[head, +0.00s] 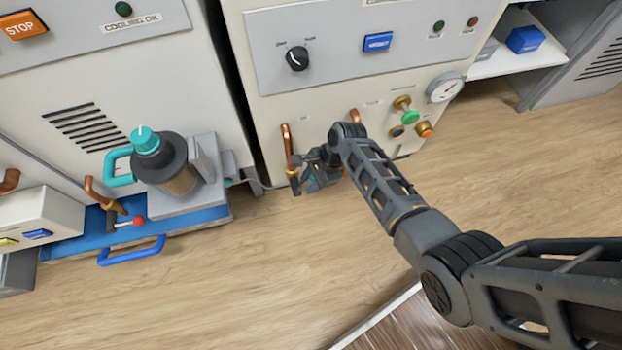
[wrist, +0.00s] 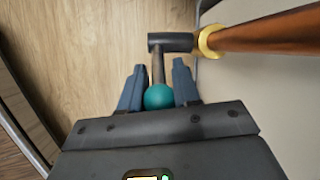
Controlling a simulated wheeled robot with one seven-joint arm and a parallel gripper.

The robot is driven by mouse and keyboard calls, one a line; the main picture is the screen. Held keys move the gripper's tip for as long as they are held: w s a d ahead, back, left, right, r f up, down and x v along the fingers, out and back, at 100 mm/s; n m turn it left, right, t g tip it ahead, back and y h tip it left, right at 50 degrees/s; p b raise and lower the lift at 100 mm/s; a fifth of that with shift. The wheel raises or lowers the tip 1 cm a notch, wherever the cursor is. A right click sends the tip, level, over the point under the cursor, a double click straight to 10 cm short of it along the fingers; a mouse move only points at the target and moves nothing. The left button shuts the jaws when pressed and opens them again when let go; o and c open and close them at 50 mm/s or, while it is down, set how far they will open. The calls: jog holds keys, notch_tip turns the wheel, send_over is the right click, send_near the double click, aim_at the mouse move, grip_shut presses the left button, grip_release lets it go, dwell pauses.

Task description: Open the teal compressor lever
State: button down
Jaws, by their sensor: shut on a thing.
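The teal compressor lever has a round teal knob (wrist: 159,97) on a thin dark rod, which runs to a black valve body (wrist: 172,42) in the wrist view. My gripper (wrist: 159,76) is shut on the lever, with one blue-grey finger on each side of the knob and the lower rod. In the head view my gripper (head: 318,174) is low at the front of the beige cabinet, by a copper pipe (head: 288,142). My gripper largely hides the lever there.
The copper pipe with a brass collar (wrist: 208,41) runs right from the valve. Green (head: 410,117) and orange (head: 425,130) knobs and a gauge (head: 444,87) are right of my arm.

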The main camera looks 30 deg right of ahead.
aim_at(298, 190)
jog(key=shift+a+r+h+p, duration=0.3)
jog(key=shift+r+h+p, duration=0.2)
jog(key=shift+p, duration=0.5)
jog(key=shift+w+a+r+g+h+p, duration=0.15)
jog(key=shift+a+g+h+p, duration=0.2)
jog(key=shift+h+p, duration=0.35)
jog(key=shift+w+a+g+h+p, duration=0.2)
jog(key=shift+a+g+h, duration=0.2)
jog(key=shift+h, duration=0.4)
jog(key=shift+w+a+g+h+p, duration=0.1)
jog(key=shift+a+g+h+p, duration=0.2)
jog(key=shift+h, duration=0.5)
jog(key=shift+r, duration=0.1)
jog(key=c, duration=1.1)
grip_release()
jog(key=shift+a+r+p, duration=0.2)
jog(key=shift+r+p, duration=0.4)
jog(key=shift+r, duration=0.7)
jog(key=shift+a+r+p, duration=0.15)
jog(key=shift+r+p, duration=0.4)
jog(key=shift+r, duration=0.7)
jog(key=shift+a+r+p, duration=0.2)
jog(key=shift+r+p, duration=0.4)
jog(key=shift+r, duration=0.7)
